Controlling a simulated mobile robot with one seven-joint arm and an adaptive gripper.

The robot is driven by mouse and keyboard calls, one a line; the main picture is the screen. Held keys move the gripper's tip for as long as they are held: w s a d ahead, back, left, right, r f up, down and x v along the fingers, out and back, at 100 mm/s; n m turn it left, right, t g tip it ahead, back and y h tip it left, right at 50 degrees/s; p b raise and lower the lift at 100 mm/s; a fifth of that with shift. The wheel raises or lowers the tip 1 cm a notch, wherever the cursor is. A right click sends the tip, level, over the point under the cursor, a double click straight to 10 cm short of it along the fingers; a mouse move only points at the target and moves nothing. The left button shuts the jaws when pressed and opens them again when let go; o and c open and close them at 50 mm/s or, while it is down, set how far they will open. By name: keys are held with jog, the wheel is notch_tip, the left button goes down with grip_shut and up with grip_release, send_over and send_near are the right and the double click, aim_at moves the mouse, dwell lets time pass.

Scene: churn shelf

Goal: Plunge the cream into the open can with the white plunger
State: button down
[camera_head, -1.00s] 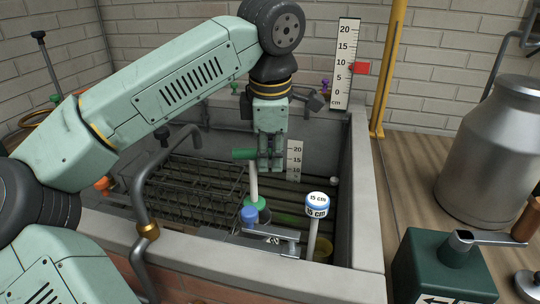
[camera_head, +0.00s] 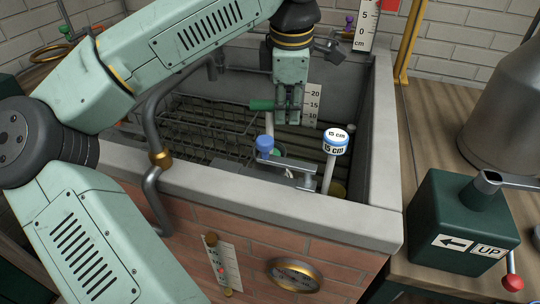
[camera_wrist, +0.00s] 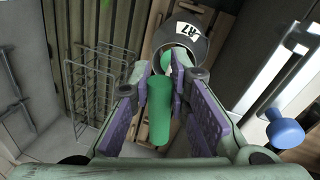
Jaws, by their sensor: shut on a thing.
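My gripper (camera_head: 288,104) is shut on a green handle (camera_head: 262,105), inside the brick-walled vat. In the wrist view, the green handle (camera_wrist: 159,112) lies between the purple-padded fingers. The handle's lower shaft is mostly hidden in the head view. The cream is not visible.
A blue knob (camera_head: 265,143) and metal lever (camera_head: 290,167) sit at the vat's front. A wire rack (camera_head: 200,135) fills the left. A ruler (camera_head: 313,105) stands behind. A green box (camera_head: 462,220) with an "UP" label and a milk can (camera_head: 503,127) stand right.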

jog(key=shift+f+b, duration=0.4)
jog(key=shift+f, duration=0.55)
jog(key=shift+r, duration=0.1)
jog(key=shift+r+p, duration=2.55)
jog(key=shift+r, duration=0.6)
jog(key=shift+f+b, duration=2.3)
jog(key=shift+f, duration=0.9)
jog(key=shift+r+p, duration=2.5)
jog(key=shift+r, duration=0.8)
